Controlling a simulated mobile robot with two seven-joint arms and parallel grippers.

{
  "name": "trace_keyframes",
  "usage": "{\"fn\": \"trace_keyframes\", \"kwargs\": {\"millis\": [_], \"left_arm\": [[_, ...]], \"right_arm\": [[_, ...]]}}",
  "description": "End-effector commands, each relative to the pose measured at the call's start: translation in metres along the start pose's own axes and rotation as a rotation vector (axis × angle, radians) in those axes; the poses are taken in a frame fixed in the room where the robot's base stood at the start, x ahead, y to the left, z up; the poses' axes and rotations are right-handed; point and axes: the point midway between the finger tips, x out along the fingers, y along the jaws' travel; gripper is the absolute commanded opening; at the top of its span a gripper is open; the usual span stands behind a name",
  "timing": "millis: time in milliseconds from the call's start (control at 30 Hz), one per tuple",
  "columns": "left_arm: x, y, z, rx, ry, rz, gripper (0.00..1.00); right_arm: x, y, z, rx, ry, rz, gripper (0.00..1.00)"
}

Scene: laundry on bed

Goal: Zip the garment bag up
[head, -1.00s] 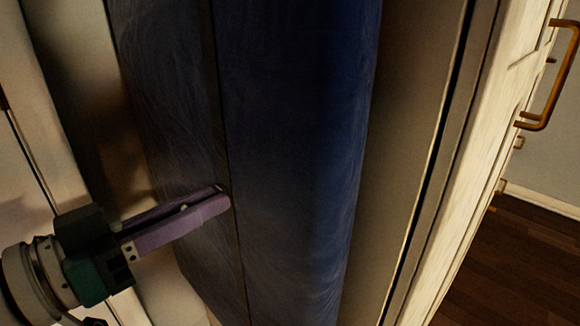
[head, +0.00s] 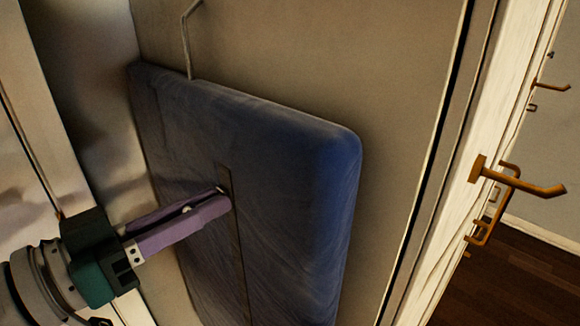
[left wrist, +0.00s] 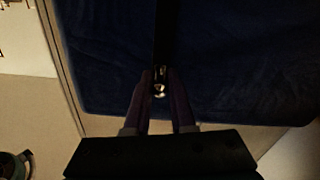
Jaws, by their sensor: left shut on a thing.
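The blue garment bag (head: 290,190) hangs upright from a thin hook (head: 187,40), and its top edge shows in the head view. A dark zip strip (head: 238,245) runs down its front, with its upper end a little above my fingertips. My left gripper (head: 224,195) comes in from the left and its fingertips meet the strip near that end. In the left wrist view the gripper (left wrist: 159,98) is closed around a small shiny zip pull (left wrist: 159,90) on the dark strip. The bag (left wrist: 230,60) fills the upper part there. My right gripper is not in view.
The bag hangs in a pale-walled closet space (head: 300,50). A white door (head: 450,210) with brass handles (head: 520,180) stands at the right, with dark wooden floor (head: 500,285) beyond. A pale panel edge (head: 45,130) is close to my arm at the left.

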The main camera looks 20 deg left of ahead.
Motion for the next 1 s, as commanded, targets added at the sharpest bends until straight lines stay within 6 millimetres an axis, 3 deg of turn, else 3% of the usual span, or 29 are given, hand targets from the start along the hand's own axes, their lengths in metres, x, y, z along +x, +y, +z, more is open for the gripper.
{"fn": "trace_keyframes", "kwargs": {"millis": [100,533,567,733,1000], "left_arm": [[0.0002,0.0027,-0.0119,-0.005,0.003,0.001,0.0],[0.0006,0.0035,-0.0148,-0.004,0.009,0.003,0.0],[0.0006,0.0036,-0.0149,-0.004,0.01,0.004,0.24],[0.0004,0.0032,-0.0141,-0.003,0.007,0.002,0.43],[-0.0006,0.0026,-0.0124,-0.001,0.002,0.001,0.45]], "right_arm": [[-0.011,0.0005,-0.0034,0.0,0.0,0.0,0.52],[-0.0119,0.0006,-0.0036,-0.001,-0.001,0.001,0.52],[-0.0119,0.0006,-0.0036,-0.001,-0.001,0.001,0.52],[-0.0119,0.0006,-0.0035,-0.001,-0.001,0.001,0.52],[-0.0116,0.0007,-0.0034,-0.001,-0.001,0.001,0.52]]}}
